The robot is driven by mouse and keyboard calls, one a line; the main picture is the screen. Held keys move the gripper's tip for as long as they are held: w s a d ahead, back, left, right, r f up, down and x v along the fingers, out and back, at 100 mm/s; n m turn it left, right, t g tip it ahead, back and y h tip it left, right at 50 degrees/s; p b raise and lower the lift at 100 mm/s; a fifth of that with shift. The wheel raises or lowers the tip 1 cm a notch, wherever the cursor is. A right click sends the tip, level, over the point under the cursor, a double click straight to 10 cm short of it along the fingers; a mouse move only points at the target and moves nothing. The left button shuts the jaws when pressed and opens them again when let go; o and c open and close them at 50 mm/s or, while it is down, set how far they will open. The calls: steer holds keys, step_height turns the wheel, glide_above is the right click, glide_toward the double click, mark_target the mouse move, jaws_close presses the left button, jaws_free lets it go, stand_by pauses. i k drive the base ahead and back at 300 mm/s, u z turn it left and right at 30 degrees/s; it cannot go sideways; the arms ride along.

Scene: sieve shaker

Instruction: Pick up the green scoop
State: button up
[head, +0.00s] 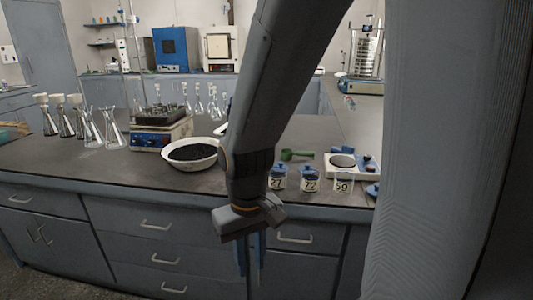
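The green scoop (297,154) lies on the dark bench top, right of my arm and behind the labelled jars. My gripper (250,264) points down in front of the bench's drawer fronts, below the level of the top, lower and left of the scoop. It is well apart from the scoop. Its fingers are small and dark here, so I cannot tell whether they are open or shut. Nothing is visibly held.
Blue-lidded jars marked 27 (278,180), 72 (311,181) and 59 (344,183) stand near the bench's front edge. A balance (350,170) is right of the scoop. A white bowl of dark grains (190,163) and a hotplate (160,137) stand left.

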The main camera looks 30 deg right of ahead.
mark_target(286, 154)
steer(key=z, duration=0.2)
steer(key=i, duration=0.9)
steer(key=z, duration=0.5)
